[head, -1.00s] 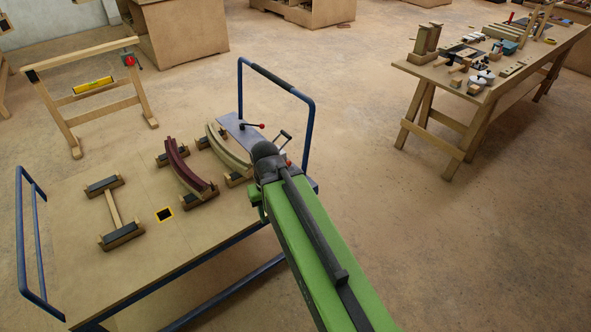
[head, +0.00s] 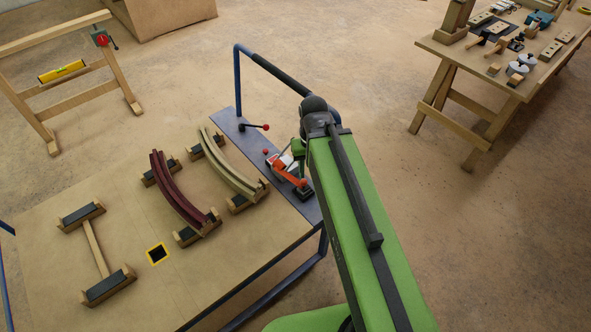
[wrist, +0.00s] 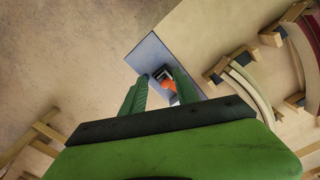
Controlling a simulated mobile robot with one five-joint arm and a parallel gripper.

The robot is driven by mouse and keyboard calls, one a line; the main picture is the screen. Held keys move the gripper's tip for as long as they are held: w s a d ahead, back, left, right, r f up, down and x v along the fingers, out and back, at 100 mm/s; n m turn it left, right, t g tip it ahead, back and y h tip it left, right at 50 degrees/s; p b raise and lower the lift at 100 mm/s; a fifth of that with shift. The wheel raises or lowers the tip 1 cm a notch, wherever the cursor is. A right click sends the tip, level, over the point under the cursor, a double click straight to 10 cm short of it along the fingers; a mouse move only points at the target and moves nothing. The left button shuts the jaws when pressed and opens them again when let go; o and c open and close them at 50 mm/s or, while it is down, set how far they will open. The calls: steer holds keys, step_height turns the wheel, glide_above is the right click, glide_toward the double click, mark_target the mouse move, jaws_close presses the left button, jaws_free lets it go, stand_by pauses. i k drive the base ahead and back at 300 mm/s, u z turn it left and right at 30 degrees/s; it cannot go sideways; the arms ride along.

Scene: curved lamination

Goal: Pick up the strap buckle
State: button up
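An orange piece with a dark block at its end, which I take for the strap buckle (head: 289,172), lies on the blue-grey plate (head: 228,121) at the cart's far right edge. In the wrist view the orange piece (wrist: 168,85) and a dark frame (wrist: 162,74) show between and beyond my fingers. My gripper (wrist: 161,92) is open, its two green fingers apart with nothing visibly held. In the head view my arm comes from the lower right; its fingers are mostly hidden behind the wrist, close to the buckle. I cannot tell any contact.
A black lever with a red knob (head: 265,127) stands on the plate. A blue rail with a dark grip (head: 281,76) rises behind it. A pale curved strip (head: 232,165) and a dark red one (head: 178,195) rest on blocks to the left. A workbench (head: 470,66) stands far right.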

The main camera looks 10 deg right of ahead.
mark_target(305, 190)
steer(key=z, duration=0.05)
steer(key=i, duration=0.15)
steer(key=u, duration=4.45)
steer(key=i, duration=0.1)
steer(key=z, duration=1.5)
steer(key=k, duration=0.95)
steer(key=z, duration=0.5)
steer(key=i, duration=0.5)
steer(key=u, duration=0.25)
